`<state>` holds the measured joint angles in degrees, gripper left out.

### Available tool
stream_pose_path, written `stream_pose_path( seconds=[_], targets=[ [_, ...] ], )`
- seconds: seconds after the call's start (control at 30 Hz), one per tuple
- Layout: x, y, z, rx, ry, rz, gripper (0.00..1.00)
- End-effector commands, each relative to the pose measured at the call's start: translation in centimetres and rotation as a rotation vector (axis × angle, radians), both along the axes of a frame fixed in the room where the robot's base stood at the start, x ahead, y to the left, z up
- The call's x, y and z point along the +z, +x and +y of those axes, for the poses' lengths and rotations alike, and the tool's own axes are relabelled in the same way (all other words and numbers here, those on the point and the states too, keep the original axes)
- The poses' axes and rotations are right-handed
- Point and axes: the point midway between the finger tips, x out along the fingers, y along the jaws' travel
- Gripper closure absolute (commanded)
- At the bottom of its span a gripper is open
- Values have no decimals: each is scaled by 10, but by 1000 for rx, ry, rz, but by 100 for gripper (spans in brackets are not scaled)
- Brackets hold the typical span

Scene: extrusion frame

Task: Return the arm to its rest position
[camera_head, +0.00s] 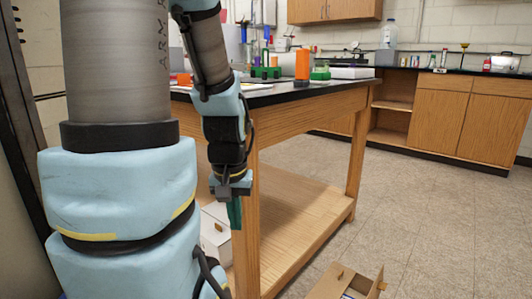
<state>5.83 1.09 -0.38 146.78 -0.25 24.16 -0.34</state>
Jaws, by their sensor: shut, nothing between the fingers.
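My gripper (235,212) hangs at the end of my arm, left of the middle of the head view. It points down, in front of the near corner leg of the wooden lab table (310,119). Its green fingers are together with nothing visible between them. The gripper is below the level of the black tabletop (345,87) and looks close to the table leg; I cannot tell the exact gap. My upper arm fills the left side of the view and hides what is behind it.
The tabletop holds an orange block (302,64), a green rack (265,72) and other lab items. A white box (217,228) stands low behind my gripper. An open cardboard box (345,284) sits on the floor at the bottom. The floor (440,215) to the right is clear up to wooden cabinets (439,105).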

Motion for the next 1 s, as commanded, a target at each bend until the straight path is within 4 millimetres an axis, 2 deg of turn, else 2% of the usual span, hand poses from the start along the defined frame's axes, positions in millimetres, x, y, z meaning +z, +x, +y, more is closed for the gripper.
stream_pose_path(
  seconds=[0.03, 0.17, 0.7, 0.9, 1.0],
  targets=[
    [22, 0, 0, 0, 0, 0, 100],
    [57, 0, 0, -1, 0, 0, 100],
    [224, 1, 0, -1, 0, 0, 100],
    [271, 1, 0, -1, 0, 0, 100],
    [283, 1, 0, -1, 0, 0, 100]
  ],
)
